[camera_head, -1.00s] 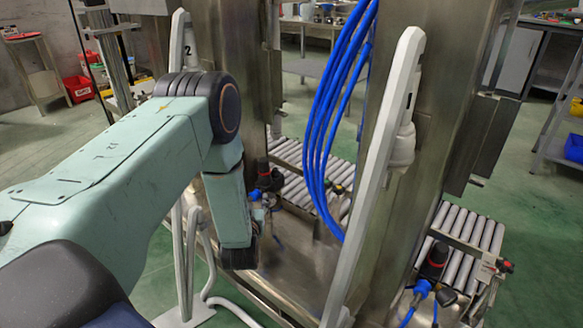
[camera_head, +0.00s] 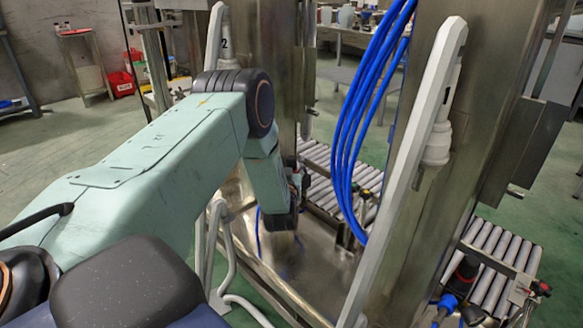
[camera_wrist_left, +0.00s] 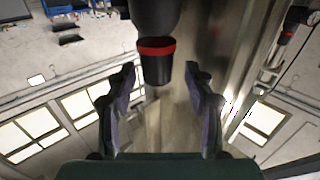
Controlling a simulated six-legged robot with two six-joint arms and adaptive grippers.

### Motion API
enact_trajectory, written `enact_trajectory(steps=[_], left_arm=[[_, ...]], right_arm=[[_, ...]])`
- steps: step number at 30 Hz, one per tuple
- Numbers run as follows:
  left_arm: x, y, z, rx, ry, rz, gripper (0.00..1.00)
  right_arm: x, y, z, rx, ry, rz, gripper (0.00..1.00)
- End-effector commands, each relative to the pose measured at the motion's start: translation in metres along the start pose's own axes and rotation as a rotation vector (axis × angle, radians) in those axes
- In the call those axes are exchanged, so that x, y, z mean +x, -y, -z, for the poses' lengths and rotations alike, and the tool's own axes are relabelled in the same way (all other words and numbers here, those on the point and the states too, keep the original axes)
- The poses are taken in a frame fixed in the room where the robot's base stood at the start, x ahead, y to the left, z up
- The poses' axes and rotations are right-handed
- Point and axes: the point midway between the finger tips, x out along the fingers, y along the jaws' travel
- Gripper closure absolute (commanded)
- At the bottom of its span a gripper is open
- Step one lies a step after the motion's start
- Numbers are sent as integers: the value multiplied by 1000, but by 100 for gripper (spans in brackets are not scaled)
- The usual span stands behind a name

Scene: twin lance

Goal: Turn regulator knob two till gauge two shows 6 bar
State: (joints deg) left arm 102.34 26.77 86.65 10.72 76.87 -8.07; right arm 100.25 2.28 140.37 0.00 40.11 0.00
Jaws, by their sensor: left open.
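A black regulator knob with a red ring (camera_wrist_left: 156,62) hangs into the left wrist view from the top. My left gripper (camera_wrist_left: 160,72) is open there, one finger on each side of the knob's end; I see no contact. In the head view my left arm reaches to the frame beside the post marked 2 (camera_head: 224,43). Its dark wrist end (camera_head: 283,221) hides most of the regulator behind it, and the fingers cannot be made out. I cannot make out gauge two. My right gripper is not in view.
A white slanted post (camera_head: 405,180) and a bundle of blue hoses (camera_head: 362,125) stand right of the arm. Another black and red regulator (camera_head: 463,273) sits at the lower right by a roller conveyor (camera_head: 500,262). A steel column (camera_head: 262,70) stands behind my arm.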

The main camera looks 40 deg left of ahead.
Motion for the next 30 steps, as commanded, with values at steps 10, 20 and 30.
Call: enact_trajectory(steps=[10, 20, 30], left_arm=[[3, -5, 1, 0, 0, -4, 49], [3, -5, 0, 0, 1, -3, 78], [2, -4, 0, 0, 1, -3, 100]], right_arm=[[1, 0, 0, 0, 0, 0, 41], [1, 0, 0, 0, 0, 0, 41], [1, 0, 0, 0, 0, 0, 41]])
